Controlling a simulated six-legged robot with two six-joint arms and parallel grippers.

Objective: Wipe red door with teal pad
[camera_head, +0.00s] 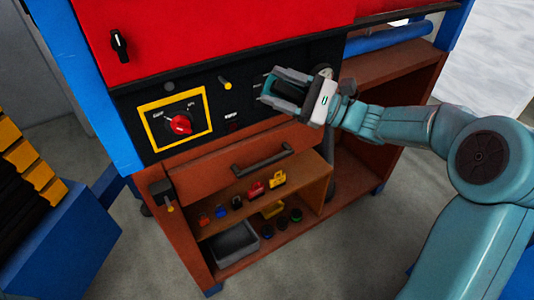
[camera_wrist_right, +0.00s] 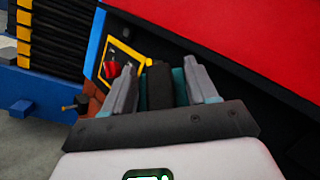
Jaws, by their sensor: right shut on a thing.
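The red door (camera_head: 215,25) is the large flat panel at the top of the cabinet, with a black latch at its left. It also fills the upper right of the right wrist view (camera_wrist_right: 245,40). My right gripper (camera_head: 272,88) is in front of the black control panel, below the door's lower edge. Its fingers are shut on a dark block with teal at its sides (camera_wrist_right: 160,88), which I take as the teal pad. The pad's wiping face is hidden. I cannot see the pad touching the door. My left gripper is not in view.
The black panel carries a red knob (camera_head: 181,124) in a yellow frame and a small yellow peg (camera_head: 225,84). Below are a drawer handle (camera_head: 262,157) and an open shelf with small coloured items and a grey bin (camera_head: 235,242). A blue unit (camera_head: 40,240) stands at left.

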